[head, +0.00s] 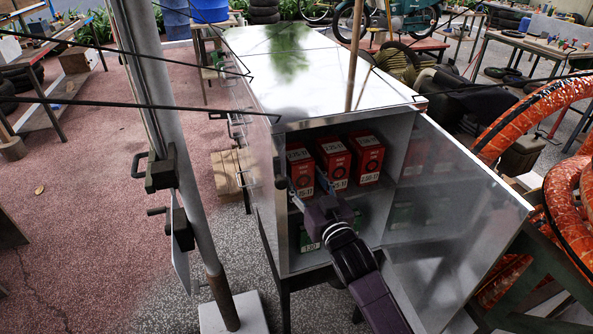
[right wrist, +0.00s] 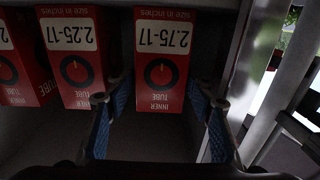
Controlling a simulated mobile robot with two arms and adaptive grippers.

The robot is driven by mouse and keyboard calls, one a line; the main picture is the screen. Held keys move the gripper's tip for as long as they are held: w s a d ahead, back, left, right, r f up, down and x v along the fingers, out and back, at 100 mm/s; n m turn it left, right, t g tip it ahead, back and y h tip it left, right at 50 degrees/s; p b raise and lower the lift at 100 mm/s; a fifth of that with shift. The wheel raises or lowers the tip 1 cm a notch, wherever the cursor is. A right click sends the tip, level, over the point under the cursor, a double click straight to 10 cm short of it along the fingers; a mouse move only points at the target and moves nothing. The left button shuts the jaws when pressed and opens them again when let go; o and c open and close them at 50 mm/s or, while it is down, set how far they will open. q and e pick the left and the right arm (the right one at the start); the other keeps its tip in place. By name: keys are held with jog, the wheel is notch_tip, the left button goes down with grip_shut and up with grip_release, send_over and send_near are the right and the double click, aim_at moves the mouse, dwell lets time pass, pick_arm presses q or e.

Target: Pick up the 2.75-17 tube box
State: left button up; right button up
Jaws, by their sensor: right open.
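The red 2.75-17 tube box (head: 299,164) stands at the left end of a row of red boxes on the upper shelf of the open metal cabinet (head: 267,190). In the right wrist view, which is upside down, the 2.75-17 box (right wrist: 162,62) shows its labelled front. My right gripper (head: 311,188) is at the cabinet opening, in front of this box. Its blue-padded fingers (right wrist: 160,102) are apart, one toward each side of the box front, with nothing held. Whether they touch the box is unclear. My left gripper is not in view.
The 2.25-17 box (head: 333,160) stands beside it, with another red box (head: 367,157) to the right. Green boxes (head: 308,240) sit on the lower shelf. The cabinet door (head: 465,215) stands open at right. A grey post (head: 163,110) rises at left.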

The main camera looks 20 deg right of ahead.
jog(key=w, duration=0.3)
jog(key=shift+w+a, duration=0.1)
jog(key=shift+a, duration=0.1)
jog(key=c, duration=0.9)
jog(key=shift+c, duration=0.8)
jog(key=shift+r, duration=0.15)
